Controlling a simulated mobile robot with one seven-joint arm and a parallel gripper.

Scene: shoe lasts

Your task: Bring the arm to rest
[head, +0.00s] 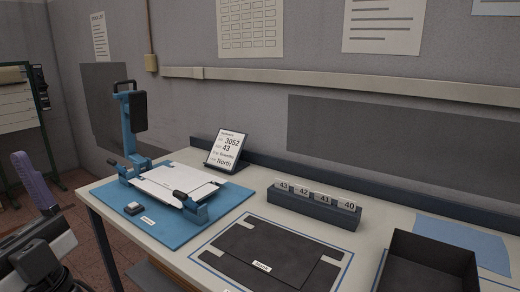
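Part of my arm (40,250), grey and black, shows at the lower left corner, left of the table and apart from it. It is cut off by the picture's edge. I cannot make out two fingertips there, so I cannot tell whether my gripper is open or shut. A purple, upright rounded thing (36,182) shows just above my arm at the left edge. I cannot tell what it is or whether anything holds it.
The table (228,213) bears a blue stand (165,220) with an upright post, a tilted card (228,150), a block of numbered slots (315,205), a black mat (262,252) and a dark open tray (430,262). A rack (20,112) stands far left. Some floor shows left of the table.

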